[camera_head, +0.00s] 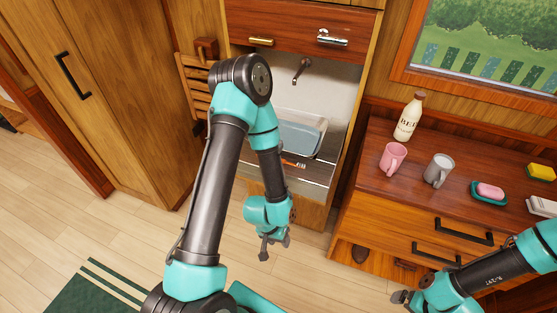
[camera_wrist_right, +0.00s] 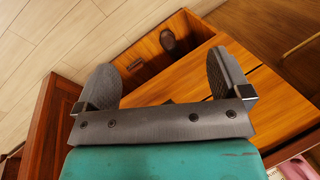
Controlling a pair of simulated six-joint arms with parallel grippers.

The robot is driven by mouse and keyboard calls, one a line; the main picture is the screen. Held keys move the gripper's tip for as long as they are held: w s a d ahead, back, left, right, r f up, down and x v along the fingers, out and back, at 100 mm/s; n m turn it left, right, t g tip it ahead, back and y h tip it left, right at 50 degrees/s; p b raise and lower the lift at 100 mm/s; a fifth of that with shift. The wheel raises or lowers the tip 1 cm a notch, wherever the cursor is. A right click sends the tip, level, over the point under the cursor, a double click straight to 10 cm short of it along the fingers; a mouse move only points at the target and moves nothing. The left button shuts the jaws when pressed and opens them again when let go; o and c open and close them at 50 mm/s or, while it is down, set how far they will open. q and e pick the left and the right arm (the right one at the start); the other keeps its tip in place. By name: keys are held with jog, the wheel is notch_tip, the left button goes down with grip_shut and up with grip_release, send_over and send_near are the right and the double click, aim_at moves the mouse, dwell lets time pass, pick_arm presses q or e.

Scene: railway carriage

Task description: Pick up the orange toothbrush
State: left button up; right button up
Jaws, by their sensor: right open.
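The orange toothbrush (camera_head: 294,164) is small in the head view and lies on the washbasin counter, in front of the grey-blue basin, partly beside my left arm. My left gripper (camera_head: 274,249) hangs below and in front of the counter, apart from the toothbrush, with its fingers spread and nothing seen between them. My right gripper (camera_head: 402,298) is low in front of the wooden dresser, far from the toothbrush. In the right wrist view its two fingers (camera_wrist_right: 166,85) are wide apart and empty.
The dresser (camera_head: 352,217) carries a pink mug (camera_head: 393,158), a grey mug (camera_head: 438,170), a bottle (camera_head: 408,118), pink soap on a green dish (camera_head: 489,191) and a yellow sponge (camera_head: 541,172). A tap (camera_head: 302,69) hangs over the basin (camera_head: 298,138).

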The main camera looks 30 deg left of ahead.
jog(key=c, duration=0.9)
